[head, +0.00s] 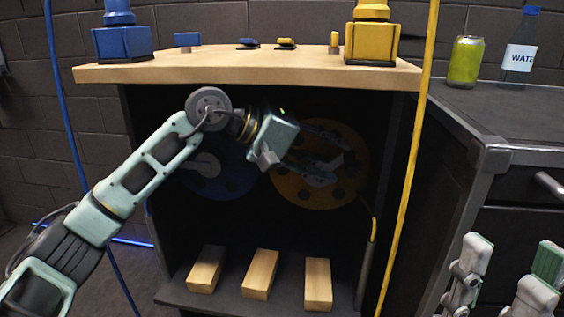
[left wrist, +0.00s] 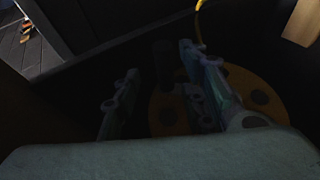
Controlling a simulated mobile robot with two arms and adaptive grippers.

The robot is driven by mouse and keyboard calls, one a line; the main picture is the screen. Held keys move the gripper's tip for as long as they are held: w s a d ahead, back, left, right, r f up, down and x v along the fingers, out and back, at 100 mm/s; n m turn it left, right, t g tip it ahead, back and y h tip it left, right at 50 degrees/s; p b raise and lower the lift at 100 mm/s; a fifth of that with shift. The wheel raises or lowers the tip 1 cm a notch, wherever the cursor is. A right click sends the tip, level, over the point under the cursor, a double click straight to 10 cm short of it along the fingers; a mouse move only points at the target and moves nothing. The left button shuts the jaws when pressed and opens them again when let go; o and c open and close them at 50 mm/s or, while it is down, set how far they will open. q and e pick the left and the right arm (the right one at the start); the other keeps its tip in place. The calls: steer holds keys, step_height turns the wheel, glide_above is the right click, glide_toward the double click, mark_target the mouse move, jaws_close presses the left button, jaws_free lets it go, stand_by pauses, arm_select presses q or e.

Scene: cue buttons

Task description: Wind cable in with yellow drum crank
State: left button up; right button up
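The yellow drum (head: 312,197) is inside the dark cabinet, right of the blue drum (head: 212,190). My left gripper (head: 338,160) reaches into the cabinet in front of the yellow drum, its fingers apart. In the left wrist view the yellow drum (left wrist: 238,80) lies behind the fingers, and a dark upright shape, perhaps the crank handle (left wrist: 163,58), shows between them; contact cannot be told. The yellow cable (head: 406,170) hangs down at the right of the cabinet. My right gripper (head: 500,275) is open and empty at the lower right.
The wooden top (head: 240,72) carries a blue post (head: 122,42), a yellow post (head: 372,42) and small blue and yellow pieces. Three wooden blocks (head: 261,275) lie on the cabinet floor. A dark counter (head: 500,115) at right holds a green can (head: 465,62) and a bottle (head: 518,55).

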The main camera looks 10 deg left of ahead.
arm_select(q)
steer(key=s+a, duration=0.4)
steer(key=a, duration=0.6)
steer(key=shift+s+a+f, duration=0.15)
steer(key=shift+s, duration=0.25)
